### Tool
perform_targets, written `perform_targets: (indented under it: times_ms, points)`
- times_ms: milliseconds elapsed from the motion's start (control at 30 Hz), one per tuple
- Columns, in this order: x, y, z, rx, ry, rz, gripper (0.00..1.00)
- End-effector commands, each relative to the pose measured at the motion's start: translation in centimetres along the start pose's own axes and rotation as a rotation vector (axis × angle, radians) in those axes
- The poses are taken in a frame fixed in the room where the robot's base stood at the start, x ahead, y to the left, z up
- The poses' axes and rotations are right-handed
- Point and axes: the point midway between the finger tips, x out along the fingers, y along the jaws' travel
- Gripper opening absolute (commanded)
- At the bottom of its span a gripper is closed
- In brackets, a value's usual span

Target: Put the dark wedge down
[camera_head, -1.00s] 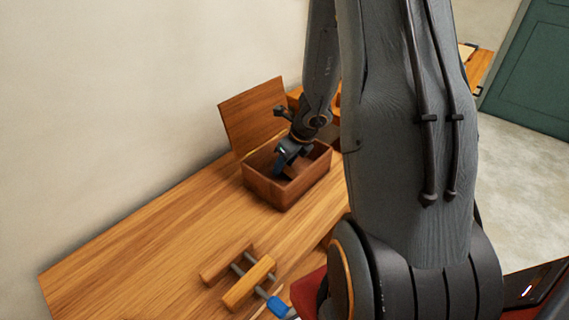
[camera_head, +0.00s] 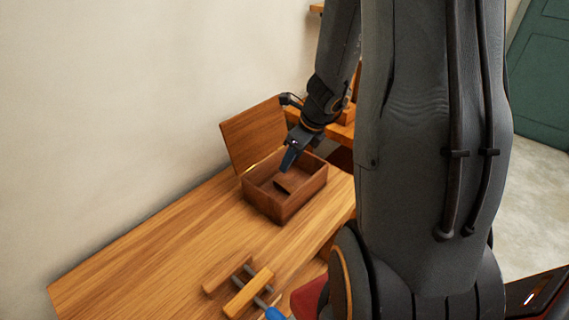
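A wooden box (camera_head: 285,207) with its lid (camera_head: 252,135) raised stands on the wooden bench. A small dark brown piece, which looks like the dark wedge (camera_head: 284,186), lies tilted on the box floor. My gripper (camera_head: 288,166) points down over the back part of the box, above the wedge and apart from it. The fingers are seen nearly edge-on, so the gap between them cannot be made out. I see nothing hanging from them.
A wooden clamp (camera_head: 240,292) with a blue handle (camera_head: 275,313) lies at the bench's front. The bench top (camera_head: 170,255) left of the box is clear. A wall runs along the back. Orange wooden items (camera_head: 341,128) stand behind the box, partly hidden by my arm.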

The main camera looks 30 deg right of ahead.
Motion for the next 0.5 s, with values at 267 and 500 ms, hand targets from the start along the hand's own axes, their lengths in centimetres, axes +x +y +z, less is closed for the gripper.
perform_targets:
  times_ms: [267, 500]
  points:
    - [-3.7, 10.9, 1.7, -1.221, 0.052, 0.143, 0.41]
    - [-7.0, 16.9, -0.1, -2.274, 0.091, 0.293, 0.41]
